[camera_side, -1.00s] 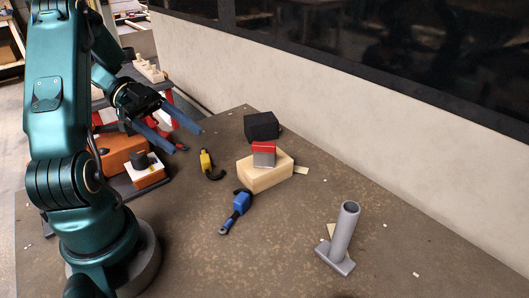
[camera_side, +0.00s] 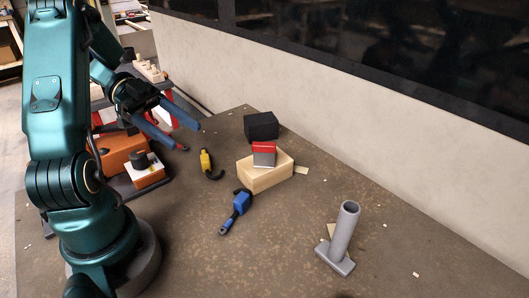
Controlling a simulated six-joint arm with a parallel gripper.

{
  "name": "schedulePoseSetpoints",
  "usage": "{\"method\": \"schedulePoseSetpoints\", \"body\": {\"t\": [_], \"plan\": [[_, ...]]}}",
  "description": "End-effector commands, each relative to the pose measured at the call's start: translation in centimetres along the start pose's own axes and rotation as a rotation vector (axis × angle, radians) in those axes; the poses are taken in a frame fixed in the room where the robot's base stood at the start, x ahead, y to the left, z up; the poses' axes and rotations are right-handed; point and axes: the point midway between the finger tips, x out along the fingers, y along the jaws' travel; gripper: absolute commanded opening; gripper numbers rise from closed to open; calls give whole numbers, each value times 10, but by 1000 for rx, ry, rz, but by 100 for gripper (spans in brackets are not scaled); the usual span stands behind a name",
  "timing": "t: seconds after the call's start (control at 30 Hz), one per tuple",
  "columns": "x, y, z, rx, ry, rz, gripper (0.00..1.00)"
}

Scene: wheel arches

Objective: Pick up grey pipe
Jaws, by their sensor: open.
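The grey pipe (camera_side: 342,232) stands at the right front of the brown table, tilted slightly, with its round open end up and a flat foot at its base. My gripper (camera_side: 190,137) is at the upper left, above the table, with its two blue fingers apart and nothing between them. It is well to the left of the pipe and farther back.
A wooden block (camera_side: 262,178) carries a red and grey piece (camera_side: 264,154); a black block (camera_side: 261,126) is behind it. A blue tool (camera_side: 237,208) and a yellow tool (camera_side: 206,162) lie nearby. The table (camera_side: 285,240) is mostly clear around the pipe.

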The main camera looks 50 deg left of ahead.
Motion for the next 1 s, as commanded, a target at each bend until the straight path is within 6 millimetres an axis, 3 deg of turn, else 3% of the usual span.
{"method": "schedulePoseSetpoints", "body": {"t": [0.2, 0.47, 0.57, 0.73, 0.9, 1.0], "plan": [[-13, -2, -41, 11, -7, 10, 70], [35, -30, -52, 55, -30, 111, 70], [60, -40, -61, 79, -38, 156, 70], [124, -49, -86, 130, -44, 256, 70], [192, -40, -115, 170, -36, 352, 70], [221, -29, -129, 185, -27, 395, 70]]}}
